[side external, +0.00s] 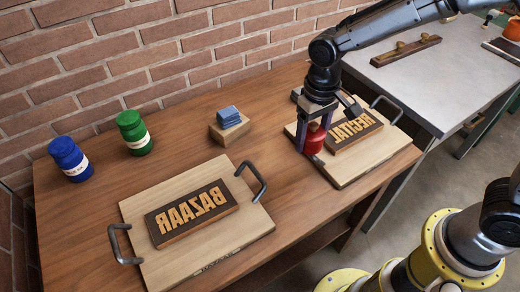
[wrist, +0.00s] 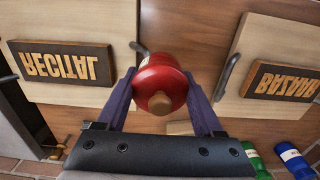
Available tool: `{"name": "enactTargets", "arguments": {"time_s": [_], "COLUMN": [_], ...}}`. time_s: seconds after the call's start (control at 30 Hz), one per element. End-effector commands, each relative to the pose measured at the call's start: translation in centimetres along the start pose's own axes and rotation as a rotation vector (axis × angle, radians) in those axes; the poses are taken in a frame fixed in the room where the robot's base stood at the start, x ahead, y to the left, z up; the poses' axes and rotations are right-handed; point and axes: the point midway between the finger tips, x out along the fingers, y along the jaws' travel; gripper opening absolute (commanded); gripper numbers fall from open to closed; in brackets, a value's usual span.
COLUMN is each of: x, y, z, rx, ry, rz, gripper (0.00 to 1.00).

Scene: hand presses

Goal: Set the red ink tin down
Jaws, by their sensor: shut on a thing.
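The red ink tin (side external: 311,140) is held between the fingers of my gripper (side external: 315,128), at the left edge of the right board in the side view. In the wrist view the tin (wrist: 161,76) sits between the two purple fingers of my gripper (wrist: 161,85), its brown knob towards the camera. There it appears over the strip between the two boards. The gripper is shut on the tin. The tin's underside is hidden, so I cannot tell whether it touches anything.
The right board (side external: 345,178) bears a RECITAL block (side external: 354,131); the left board (side external: 168,268) bears a BAZAAR block (side external: 190,214). Blue (side external: 69,159) and green (side external: 134,133) tins stand back left. Blue pads lie on a wooden block (side external: 230,133). Bare table (side external: 90,205) lies at left.

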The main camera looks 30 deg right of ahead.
Motion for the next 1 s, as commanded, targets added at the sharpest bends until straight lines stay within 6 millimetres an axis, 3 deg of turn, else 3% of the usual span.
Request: {"name": "enactTargets", "arguments": {"time_s": [0.23,0.5,0.8,1.0], "x": [2.4,6.7,8.2,10.9], "y": [-1.8,-3.0,-3.5,-3.5], "z": [-5.0,-8.3,-9.6,-9.6], "rx": [0.001,0.001,0.001,0.001], "ry": [0.001,0.001,0.002,0.0], "rz": [-0.001,0.0,-0.001,0.0], "gripper": [0.0,0.0,0.0,0.0]}}
